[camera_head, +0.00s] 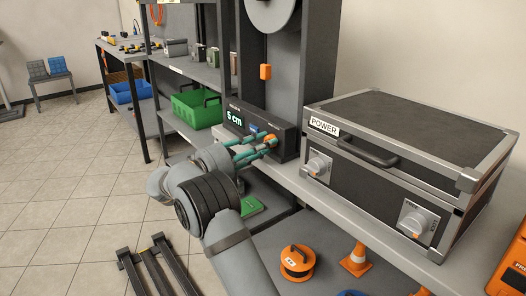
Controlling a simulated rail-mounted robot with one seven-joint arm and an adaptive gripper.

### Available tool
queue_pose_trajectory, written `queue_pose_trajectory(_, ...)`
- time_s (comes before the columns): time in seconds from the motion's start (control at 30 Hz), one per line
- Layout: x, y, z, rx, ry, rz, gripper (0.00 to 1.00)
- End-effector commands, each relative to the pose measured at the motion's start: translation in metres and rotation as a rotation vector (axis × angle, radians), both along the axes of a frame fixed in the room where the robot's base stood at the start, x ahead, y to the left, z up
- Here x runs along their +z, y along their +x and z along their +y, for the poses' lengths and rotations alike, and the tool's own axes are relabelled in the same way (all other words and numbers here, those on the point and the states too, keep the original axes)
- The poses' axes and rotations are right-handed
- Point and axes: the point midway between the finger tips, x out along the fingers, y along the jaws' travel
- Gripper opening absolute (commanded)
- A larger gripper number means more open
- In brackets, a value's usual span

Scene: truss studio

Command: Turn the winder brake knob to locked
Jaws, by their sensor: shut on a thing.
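The winder (303,85) stands on the bench, with a grey reel (272,14) at its top and a dark control box (288,145) at its base. The box has a display reading "5 cm" and a small blue control. The orange knob (269,138) sits on the right part of the box front. My gripper (271,144) is at this knob with its teal fingers shut around it. The fingers partly cover the knob, and I cannot read its setting.
A black case labelled POWER (400,125) with two light knobs stands to the right. A green crate (197,108) is on the shelf to the left. Below are an orange cable reel (297,262) and a traffic cone (358,258). The floor at left is mostly clear.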

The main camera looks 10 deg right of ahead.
Motion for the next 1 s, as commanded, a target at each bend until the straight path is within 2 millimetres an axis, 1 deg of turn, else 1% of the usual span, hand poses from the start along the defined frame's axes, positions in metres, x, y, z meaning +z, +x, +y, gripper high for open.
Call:
queue_pose_trajectory(0.03, -0.0036, -0.0003, 0.001, 0.0, 0.013, -0.023, 0.02)
queue_pose_trajectory(0.3, -0.0018, -0.0001, 0.0012, 0.001, 0.053, -0.109, 0.02)
queue_pose_trajectory(0.87, -0.0004, 0.0, 0.0013, 0.0, 0.063, -0.132, 0.02)
queue_pose_trajectory(0.9, -0.0004, 0.0, 0.0013, 0.001, 0.063, -0.132, 0.3)
queue_pose_trajectory(1.0, -0.0003, 0.0001, 0.0012, 0.001, 0.063, -0.132, 0.36)
